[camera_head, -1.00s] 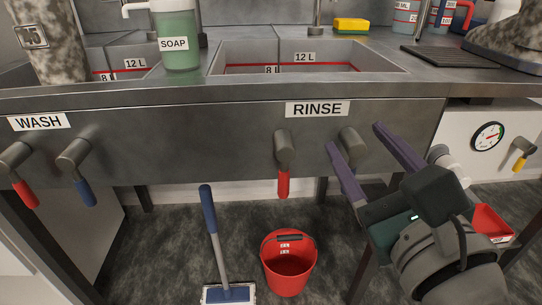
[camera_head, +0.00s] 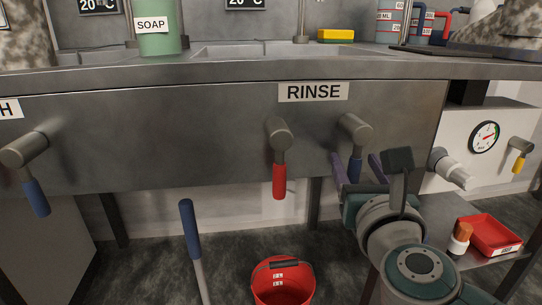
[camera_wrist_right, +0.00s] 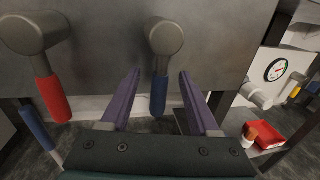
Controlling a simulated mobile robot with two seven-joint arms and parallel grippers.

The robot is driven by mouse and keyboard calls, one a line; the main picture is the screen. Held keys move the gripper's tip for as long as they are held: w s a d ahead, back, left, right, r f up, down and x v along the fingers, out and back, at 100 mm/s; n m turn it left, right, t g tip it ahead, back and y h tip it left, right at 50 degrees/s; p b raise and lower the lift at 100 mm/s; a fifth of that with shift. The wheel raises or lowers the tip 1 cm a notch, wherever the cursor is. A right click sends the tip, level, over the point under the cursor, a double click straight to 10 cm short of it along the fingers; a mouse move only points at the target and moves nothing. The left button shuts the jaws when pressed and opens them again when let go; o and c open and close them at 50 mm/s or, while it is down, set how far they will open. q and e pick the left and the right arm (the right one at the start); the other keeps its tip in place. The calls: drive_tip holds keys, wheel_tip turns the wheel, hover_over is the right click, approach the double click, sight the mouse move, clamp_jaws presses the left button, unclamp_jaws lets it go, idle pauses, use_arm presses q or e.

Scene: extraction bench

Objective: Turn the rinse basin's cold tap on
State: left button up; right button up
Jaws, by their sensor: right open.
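The rinse basin's cold tap (camera_head: 354,132) has a grey body and a blue lever pointing down, on the steel front panel right of the RINSE label (camera_head: 313,92). In the right wrist view the blue lever (camera_wrist_right: 159,97) hangs between the two purple fingers. My right gripper (camera_head: 358,168) is open, with one finger on each side of the lever; neither clearly touches it. The red-levered tap (camera_head: 279,160) under the RINSE label also points down. The rinse basin (camera_head: 250,50) is only partly seen. My left gripper is not in view.
A wash-side blue tap (camera_head: 30,170) is at left. A red bucket (camera_head: 284,282) and a blue-handled mop (camera_head: 192,235) stand on the floor below. At right are a gauge (camera_head: 484,137), a pale pipe fitting (camera_head: 452,168) and a red tray (camera_head: 490,236).

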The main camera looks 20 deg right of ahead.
drive_tip(key=shift+w+d, duration=0.3)
drive_tip(key=shift+w, duration=0.2)
drive_tip(key=shift+c, duration=0.2)
clamp_jaws()
idle(0.9)
